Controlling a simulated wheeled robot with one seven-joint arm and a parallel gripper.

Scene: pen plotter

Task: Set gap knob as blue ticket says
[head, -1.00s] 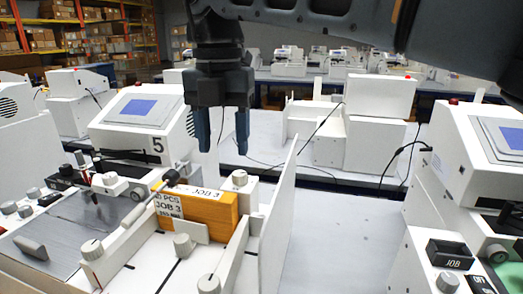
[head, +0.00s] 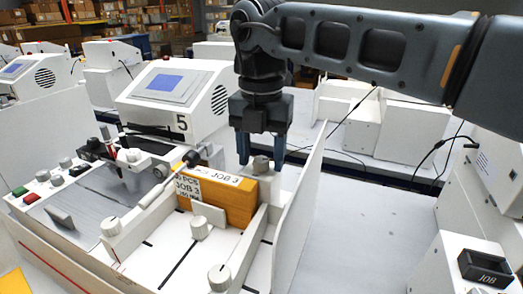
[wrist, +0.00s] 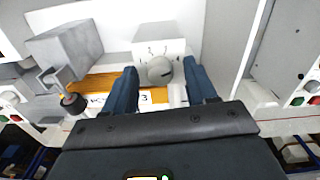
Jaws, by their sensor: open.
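My gripper (head: 262,158) is open above a grey round knob (head: 261,165) on a white post at the back end of the plotter's feed tray. In the wrist view the same knob (wrist: 160,70) sits between the two blue fingers, with a gap on each side. It has a dark pointer line, and small marks stand on the white face (wrist: 150,48) behind it; I cannot read them well. Whether this is the gap knob I cannot tell. I see no blue ticket in either current view.
An orange stack (head: 232,200) labelled JOB 3 lies beside the knob post. A tall white panel (head: 300,215) rises just right of it. Other white knobs (head: 219,277) stand nearer. Plotter 5 (head: 175,95) stands behind.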

